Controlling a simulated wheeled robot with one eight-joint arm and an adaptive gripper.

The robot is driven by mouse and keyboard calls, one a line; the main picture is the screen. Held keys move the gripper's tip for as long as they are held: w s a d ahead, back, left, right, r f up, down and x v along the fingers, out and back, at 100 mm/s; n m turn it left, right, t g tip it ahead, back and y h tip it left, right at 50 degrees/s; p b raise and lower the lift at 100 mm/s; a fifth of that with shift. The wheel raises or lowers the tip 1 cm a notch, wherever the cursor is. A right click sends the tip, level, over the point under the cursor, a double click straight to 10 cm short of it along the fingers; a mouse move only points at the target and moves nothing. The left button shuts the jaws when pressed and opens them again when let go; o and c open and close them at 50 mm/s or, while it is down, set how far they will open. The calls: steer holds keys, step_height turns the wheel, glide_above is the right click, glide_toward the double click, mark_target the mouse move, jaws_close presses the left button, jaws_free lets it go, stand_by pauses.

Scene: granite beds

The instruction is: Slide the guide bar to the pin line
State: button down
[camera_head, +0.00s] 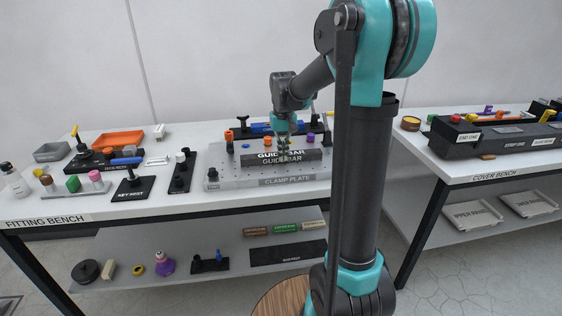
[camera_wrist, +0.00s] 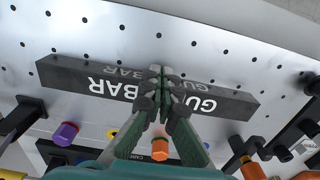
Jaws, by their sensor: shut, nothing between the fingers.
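The guide bar (camera_head: 312,155) is a long dark block with white lettering on the grey, holed clamp plate (camera_head: 225,181) of the fitting bench. In the wrist view the bar (camera_wrist: 75,78) lies slightly slanted across the picture. My gripper (camera_head: 284,150) is shut and empty, with its fingers pointing down at the bar. In the wrist view its fingertips (camera_wrist: 158,76) overlap the middle of the bar and hide part of the lettering. I cannot tell whether they touch it. I cannot make out a marked pin line.
A purple knob (camera_wrist: 65,132) and an orange knob (camera_wrist: 160,150) show beside the bar in the wrist view. Black holders stand left of the plate, with a key rest (camera_head: 133,188). An orange tray (camera_head: 110,141) lies farther left. The cover bench (camera_head: 440,165) stands right.

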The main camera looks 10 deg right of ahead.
steer(key=shift+w, duration=2)
steer(key=shift+w, duration=0.3)
steer(key=shift+w, duration=0.35)
steer(key=shift+w, duration=0.35)
steer(key=shift+w, duration=0.3)
steer(key=shift+w, duration=0.4)
steer(key=shift+w, duration=0.65)
steer(key=shift+w, duration=0.3)
